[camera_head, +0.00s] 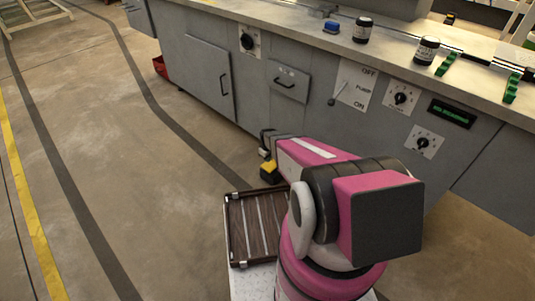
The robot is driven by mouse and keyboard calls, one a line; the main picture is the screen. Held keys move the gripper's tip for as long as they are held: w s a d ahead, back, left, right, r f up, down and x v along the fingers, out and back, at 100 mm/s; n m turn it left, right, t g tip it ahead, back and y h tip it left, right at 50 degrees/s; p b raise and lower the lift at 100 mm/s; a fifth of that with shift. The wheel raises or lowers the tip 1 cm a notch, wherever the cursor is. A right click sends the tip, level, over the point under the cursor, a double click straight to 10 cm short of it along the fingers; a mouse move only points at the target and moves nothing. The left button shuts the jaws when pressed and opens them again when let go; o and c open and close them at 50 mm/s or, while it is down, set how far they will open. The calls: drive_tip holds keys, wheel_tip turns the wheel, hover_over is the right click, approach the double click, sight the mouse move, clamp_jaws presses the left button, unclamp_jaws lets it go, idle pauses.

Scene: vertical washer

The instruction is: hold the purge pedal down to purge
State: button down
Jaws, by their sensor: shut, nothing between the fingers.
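A small yellow and black pedal (270,173) stands low by the floor in front of the grey washer cabinet (300,125). I take it to be the purge pedal. My pink arm reaches over to it, and my gripper (265,153) is just above the pedal's yellow top, close to it or touching; I cannot tell which. The gripper is shut and empty. The arm hides part of the pedal's right side, and I cannot tell whether the pedal is pressed.
The cabinet front carries a pump lever (338,93), dials (400,97) and a green display (452,112). Jars (362,30), a blue item (331,27) and green holders (446,63) stand on its top. A slatted brown tray (231,230) is near my base.

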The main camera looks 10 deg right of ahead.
sight(267, 167)
drive_tip(key=shift+f, duration=2.6)
drive_tip(key=shift+s+a+f, duration=0.1)
drive_tip(key=shift+f, duration=2.25)
drive_tip(key=s+a+r, duration=0.2)
drive_tip(key=a+r, duration=0.1)
drive_tip(key=r, duration=1.1)
drive_tip(key=shift+r, duration=0.35)
